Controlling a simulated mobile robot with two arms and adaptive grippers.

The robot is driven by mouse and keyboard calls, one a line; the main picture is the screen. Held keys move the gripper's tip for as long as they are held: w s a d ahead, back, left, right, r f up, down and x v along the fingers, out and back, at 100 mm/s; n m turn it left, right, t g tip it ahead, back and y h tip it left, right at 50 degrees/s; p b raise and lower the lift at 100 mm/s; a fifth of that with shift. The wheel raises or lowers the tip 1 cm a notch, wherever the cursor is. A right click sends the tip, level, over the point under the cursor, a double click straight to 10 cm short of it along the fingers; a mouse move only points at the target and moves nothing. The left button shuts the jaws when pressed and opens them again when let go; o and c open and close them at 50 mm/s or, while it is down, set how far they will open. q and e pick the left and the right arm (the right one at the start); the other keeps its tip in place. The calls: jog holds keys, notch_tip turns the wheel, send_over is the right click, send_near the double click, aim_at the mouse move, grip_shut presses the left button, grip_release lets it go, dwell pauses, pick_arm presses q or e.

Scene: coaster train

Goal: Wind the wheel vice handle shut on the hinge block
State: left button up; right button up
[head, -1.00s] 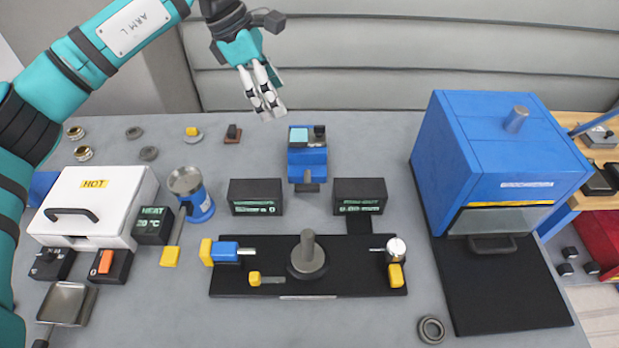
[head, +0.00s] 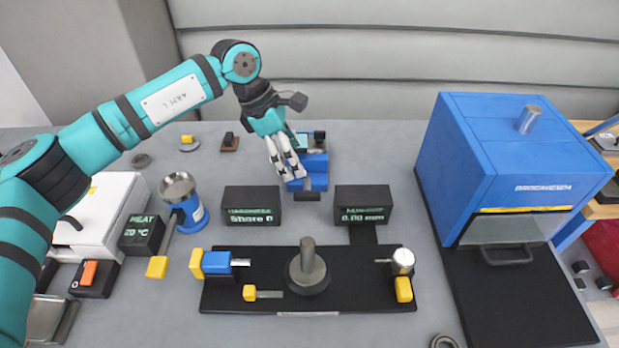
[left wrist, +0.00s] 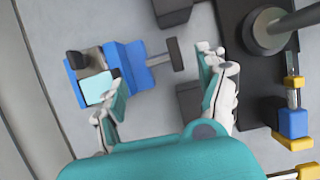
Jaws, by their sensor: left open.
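The blue vice (head: 318,162) stands at the back middle of the table. Its dark T-shaped handle (head: 306,195) sticks out at the front and also shows in the left wrist view (left wrist: 178,54). A pale teal block (left wrist: 98,88), apparently the hinge block, sits on the vice beside a grey piece and a dark knob. Whether the jaws touch the block I cannot tell. My left gripper (head: 294,176) is open and empty, pointing down over the vice and partly hiding it in the head view. In the left wrist view its fingers (left wrist: 158,80) are spread, with the handle between and beyond them. My right gripper is not in view.
Two dark displays (head: 252,206) (head: 363,204) stand in front of the vice, left and right. A black fixture plate (head: 350,293) with an upright grey post lies nearer. A blue press-like box (head: 500,150) is at right. A blue canister (head: 190,215) stands left.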

aim_at(310, 187)
pick_arm(q)
jog(key=p+x, duration=0.1)
jog(key=x, duration=0.8)
jog(key=shift+f+p, duration=0.15)
jog(key=shift+p, duration=0.25)
jog(key=c, duration=0.8)
jog(key=shift+c, duration=0.2)
jog(key=shift+d, duration=0.1)
jog(key=y+b, duration=0.4)
jog(key=shift+d+f, duration=0.35)
jog(key=shift+d+f+y+b, duration=0.1)
jog(key=shift+d+y+b, duration=0.05)
jog(key=shift+y+b, duration=1.35)
jog(key=shift+s, duration=0.1)
